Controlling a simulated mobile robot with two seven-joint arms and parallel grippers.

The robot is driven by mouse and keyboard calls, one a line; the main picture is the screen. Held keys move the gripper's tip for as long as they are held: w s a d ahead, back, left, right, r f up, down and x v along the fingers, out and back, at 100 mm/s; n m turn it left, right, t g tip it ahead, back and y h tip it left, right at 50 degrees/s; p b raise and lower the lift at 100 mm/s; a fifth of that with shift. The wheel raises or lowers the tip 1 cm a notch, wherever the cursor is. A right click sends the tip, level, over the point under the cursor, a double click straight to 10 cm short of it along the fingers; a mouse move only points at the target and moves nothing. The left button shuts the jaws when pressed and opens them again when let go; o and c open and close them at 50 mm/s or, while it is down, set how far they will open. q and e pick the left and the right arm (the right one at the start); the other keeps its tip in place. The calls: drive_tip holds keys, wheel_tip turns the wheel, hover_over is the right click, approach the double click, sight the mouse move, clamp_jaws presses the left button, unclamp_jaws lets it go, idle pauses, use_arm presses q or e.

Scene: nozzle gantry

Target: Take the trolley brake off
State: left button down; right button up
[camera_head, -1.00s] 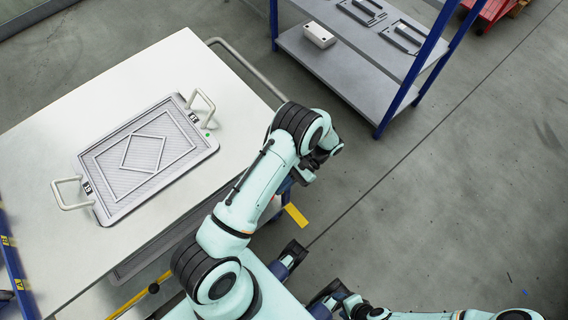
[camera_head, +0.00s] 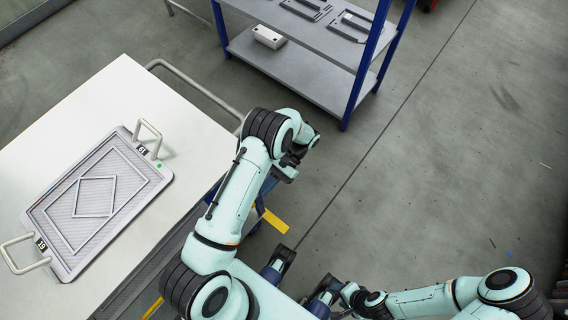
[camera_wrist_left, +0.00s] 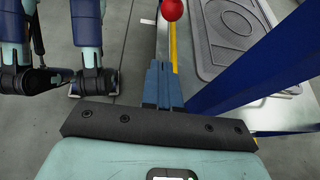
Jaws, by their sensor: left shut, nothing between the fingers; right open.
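The trolley (camera_head: 195,120) has a white top and a bent tube handle (camera_head: 190,84), and stands at the left in the head view. A red ball knob (camera_wrist_left: 172,9) shows at the top of the left wrist view, just beyond my fingertips; I cannot tell whether they touch.
A grey tray (camera_head: 60,255) with two handles lies on the trolley top. A blue-posted shelf (camera_head: 320,75) with a white box (camera_head: 269,37) stands at the back. A yellow piece (camera_head: 272,220) shows near the floor beside the trolley.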

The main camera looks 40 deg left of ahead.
use_arm(q)
drive_tip(key=v, duration=0.6)
drive_tip(key=shift+w+r+b, duration=0.25)
drive_tip(key=shift+b, duration=0.15)
use_arm(e)
drive_tip(key=shift+s+f, duration=0.3)
drive_tip(key=shift+s, duration=0.15)
use_arm(q)
drive_tip(key=shift+d, duration=0.1)
